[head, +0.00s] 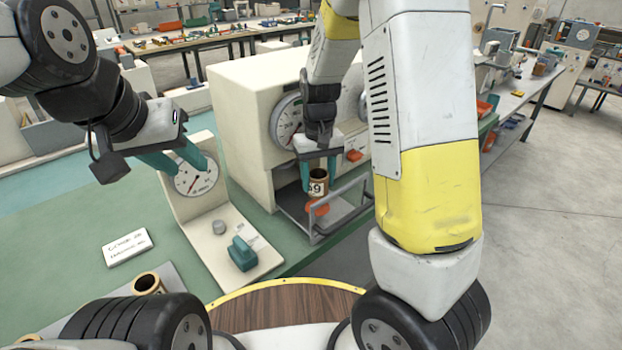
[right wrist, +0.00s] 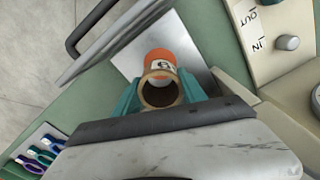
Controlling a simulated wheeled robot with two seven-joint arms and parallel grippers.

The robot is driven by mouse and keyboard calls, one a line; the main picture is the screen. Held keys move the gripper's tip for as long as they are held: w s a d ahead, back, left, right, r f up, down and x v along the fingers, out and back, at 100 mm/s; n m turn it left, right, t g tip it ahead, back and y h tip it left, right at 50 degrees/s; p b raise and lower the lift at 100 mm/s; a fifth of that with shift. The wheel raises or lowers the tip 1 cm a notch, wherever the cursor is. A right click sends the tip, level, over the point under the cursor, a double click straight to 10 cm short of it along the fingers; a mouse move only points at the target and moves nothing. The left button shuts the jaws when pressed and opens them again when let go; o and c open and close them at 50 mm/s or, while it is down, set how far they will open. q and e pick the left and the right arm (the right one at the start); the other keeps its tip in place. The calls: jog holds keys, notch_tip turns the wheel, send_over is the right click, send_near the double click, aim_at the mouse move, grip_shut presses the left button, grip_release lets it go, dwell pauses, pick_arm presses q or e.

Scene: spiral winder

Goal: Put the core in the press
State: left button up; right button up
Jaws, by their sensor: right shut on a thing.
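A brown tube-shaped core (head: 318,181) with a white number label is held upright between the teal fingers of my right gripper (head: 318,168). In the right wrist view the core (right wrist: 160,92) shows its open end, with a finger on each side. It is over the metal tray (head: 298,212) of the cream press (head: 245,100), with an orange part (head: 317,207) just below it. I cannot tell if the core touches the orange part or tray. My left gripper (head: 182,157) is open and empty in front of a gauge stand.
The gauge stand (head: 205,235) carries a grey knob (head: 219,227) and a teal block (head: 242,254). A bar handle (head: 345,208) runs along the tray's front. A white sign (head: 127,247) lies on the green table (head: 75,240). Another core (head: 148,284) is at lower left.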

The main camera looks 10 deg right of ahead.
aim_at(318, 195)
jog(key=shift+f, duration=2.55)
jog(key=shift+f, duration=0.15)
jog(key=o, duration=1.3)
notch_tip(318, 195, up, 12)
jog(key=shift+s+d+r+m+t+y, duration=0.3)
jog(key=shift+s+d+r+t, duration=0.55)
jog(key=shift+s+r, duration=1.8)
jog(key=shift+s+d+r+m+t+y, duration=0.35)
jog(key=shift+s+r+t, duration=1.1)
jog(key=shift+s, duration=1.95)
jog(key=shift+s+d+r+m+t+y, duration=0.15)
jog(key=shift+s+d+r+t+y, duration=0.45)
jog(key=shift+s+r, duration=2.15)
